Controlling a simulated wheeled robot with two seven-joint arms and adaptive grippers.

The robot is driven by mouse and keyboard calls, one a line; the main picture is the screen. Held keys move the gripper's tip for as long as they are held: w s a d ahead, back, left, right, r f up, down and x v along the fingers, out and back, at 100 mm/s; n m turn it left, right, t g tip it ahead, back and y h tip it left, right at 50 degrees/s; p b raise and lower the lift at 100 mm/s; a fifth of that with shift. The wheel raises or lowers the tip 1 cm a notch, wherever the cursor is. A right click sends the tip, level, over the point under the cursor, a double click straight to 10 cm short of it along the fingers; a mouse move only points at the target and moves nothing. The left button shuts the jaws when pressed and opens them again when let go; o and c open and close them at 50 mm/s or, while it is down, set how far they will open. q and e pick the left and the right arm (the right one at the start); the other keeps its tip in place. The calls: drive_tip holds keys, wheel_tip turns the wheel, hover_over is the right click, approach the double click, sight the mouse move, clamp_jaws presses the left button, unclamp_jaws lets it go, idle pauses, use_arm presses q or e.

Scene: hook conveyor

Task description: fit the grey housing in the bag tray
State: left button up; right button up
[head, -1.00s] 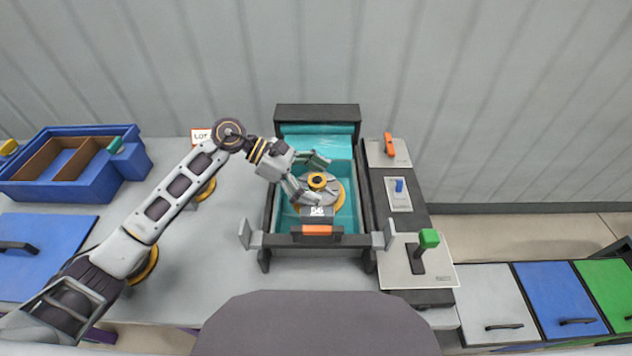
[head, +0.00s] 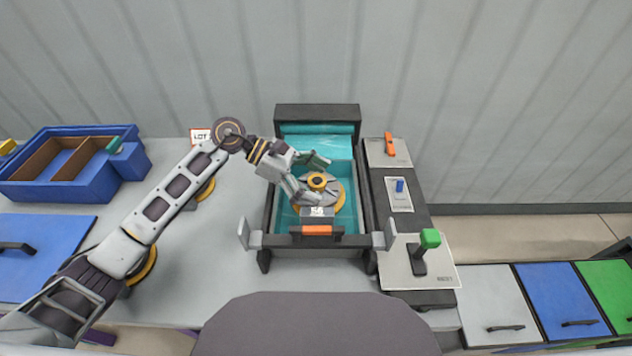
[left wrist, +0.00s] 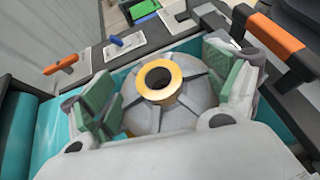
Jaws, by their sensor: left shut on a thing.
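The grey housing (head: 329,193) is a round ribbed body with a yellow ring on top. My right gripper does not show.
An orange-gripped handle (head: 317,230) crosses the tray's front. Right of it stand a green-knobbed lever (head: 430,238), a blue switch (head: 399,186) and an orange switch (head: 389,145). A blue divided bin (head: 75,165) stands at the left.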

use_arm(q)
drive_tip(key=shift+b, duration=0.3)
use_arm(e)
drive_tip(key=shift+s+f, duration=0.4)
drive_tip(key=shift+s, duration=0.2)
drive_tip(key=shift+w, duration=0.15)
use_arm(q)
drive_tip(key=shift+f, duration=0.1)
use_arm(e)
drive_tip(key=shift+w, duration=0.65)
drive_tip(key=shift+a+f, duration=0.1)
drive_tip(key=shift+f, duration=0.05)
use_arm(q)
drive_tip(key=shift+b, duration=0.4)
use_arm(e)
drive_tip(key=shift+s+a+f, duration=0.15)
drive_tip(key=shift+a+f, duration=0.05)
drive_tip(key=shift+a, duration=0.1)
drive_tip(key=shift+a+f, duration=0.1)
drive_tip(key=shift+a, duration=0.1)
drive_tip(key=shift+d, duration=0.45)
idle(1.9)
use_arm(q)
drive_tip(key=shift+f+b, duration=0.25)
drive_tip(key=shift+b, duration=0.05)
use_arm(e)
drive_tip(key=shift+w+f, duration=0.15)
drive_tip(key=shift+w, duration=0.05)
